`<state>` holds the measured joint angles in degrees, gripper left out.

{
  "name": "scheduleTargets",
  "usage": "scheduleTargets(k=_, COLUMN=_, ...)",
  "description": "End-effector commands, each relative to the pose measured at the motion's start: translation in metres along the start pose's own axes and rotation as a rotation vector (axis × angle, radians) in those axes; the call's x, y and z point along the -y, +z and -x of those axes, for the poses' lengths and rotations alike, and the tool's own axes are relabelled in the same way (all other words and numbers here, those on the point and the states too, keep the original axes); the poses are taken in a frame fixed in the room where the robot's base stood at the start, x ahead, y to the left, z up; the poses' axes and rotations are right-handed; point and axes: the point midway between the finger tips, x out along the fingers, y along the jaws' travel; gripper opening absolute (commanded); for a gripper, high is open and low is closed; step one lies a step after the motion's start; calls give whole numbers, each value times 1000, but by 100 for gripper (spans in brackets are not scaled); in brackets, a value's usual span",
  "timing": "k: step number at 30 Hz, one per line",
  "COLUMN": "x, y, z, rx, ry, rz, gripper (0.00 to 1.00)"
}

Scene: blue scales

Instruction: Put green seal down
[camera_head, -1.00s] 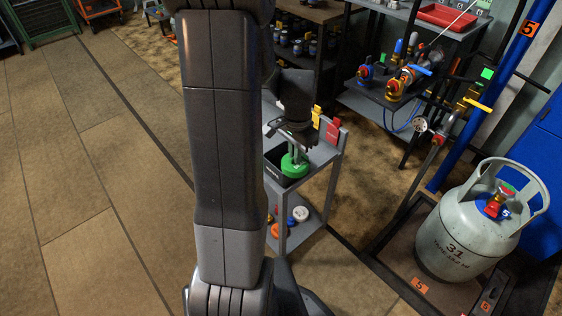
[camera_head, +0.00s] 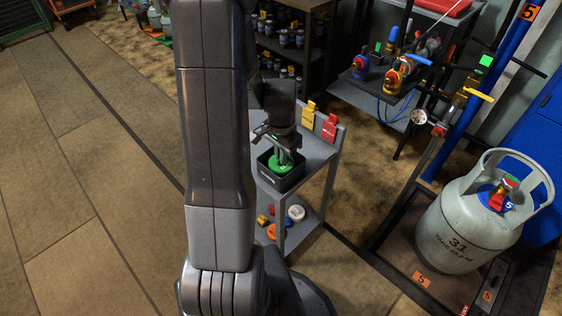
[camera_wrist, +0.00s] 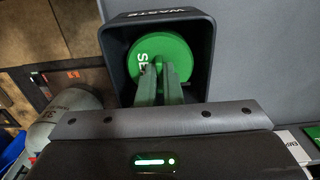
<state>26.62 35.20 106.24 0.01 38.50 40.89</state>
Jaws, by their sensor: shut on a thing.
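The green seal (camera_wrist: 180,55) is a round green disc with white lettering, partly hidden by my fingers. My gripper (camera_wrist: 158,72) is shut on it. In the wrist view the seal lies within the walls of a black box marked WASTE (camera_wrist: 115,48). In the head view the seal (camera_head: 287,165) shows at the mouth of the black box (camera_head: 281,182), under my gripper (camera_head: 284,156). The box stands on the grey top of a small cart (camera_head: 316,150). I cannot tell whether the seal touches the box floor.
Red and yellow tags (camera_head: 329,127) stand at the cart's back edge. The lower shelf holds several round caps (camera_head: 296,213). A grey cylinder marked 31 (camera_head: 465,225) stands on a scale at the right. Open floor (camera_head: 90,180) lies at the left.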

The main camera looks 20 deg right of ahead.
Motion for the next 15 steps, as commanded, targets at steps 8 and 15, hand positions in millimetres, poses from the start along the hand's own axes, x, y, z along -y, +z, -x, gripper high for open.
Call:
scheduleTargets(k=8, x=0, y=0, z=-25, rx=1, ry=1, rz=0, gripper=0)
scheduleTargets(k=15, x=0, y=0, z=-29, rx=1, ry=1, rz=0, gripper=0)
